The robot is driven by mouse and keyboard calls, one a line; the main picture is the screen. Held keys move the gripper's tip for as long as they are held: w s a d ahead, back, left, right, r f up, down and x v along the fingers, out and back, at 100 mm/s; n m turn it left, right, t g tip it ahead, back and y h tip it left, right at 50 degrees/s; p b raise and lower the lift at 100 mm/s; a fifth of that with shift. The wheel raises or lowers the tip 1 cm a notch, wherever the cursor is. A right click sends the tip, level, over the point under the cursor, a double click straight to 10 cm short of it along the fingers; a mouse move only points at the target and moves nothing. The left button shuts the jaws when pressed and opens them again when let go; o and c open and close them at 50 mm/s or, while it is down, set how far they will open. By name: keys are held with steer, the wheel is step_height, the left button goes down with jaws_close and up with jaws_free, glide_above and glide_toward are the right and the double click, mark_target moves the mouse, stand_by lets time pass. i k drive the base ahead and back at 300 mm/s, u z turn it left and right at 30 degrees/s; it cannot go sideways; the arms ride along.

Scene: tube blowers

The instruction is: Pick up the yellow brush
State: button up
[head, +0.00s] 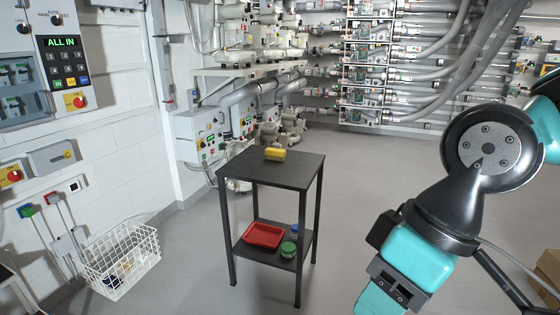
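The yellow brush (275,154) lies on the top of a small dark side table (290,172) in the middle of the head view. It is small here, and its bristles cannot be made out clearly. My teal and black arm fills the right side of the view, to the right of the table and apart from it. My gripper's fingers do not show in this view. Nothing touches the brush that I can see.
The table's lower shelf holds a red tray (263,235), a green round item (288,249) and a small blue item (294,231). A white wire basket (120,262) stands at the left wall. Pipes and machines line the back. Grey floor is clear right of the table.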

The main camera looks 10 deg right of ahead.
mark_target(271, 153)
steer(key=z, duration=0.5)
steer(key=i, duration=0.6)
steer(key=z, duration=0.5)
steer(key=i, duration=1.4)
steer(key=u, duration=1.6)
steer(key=i, duration=1.05)
steer(key=u, duration=0.3)
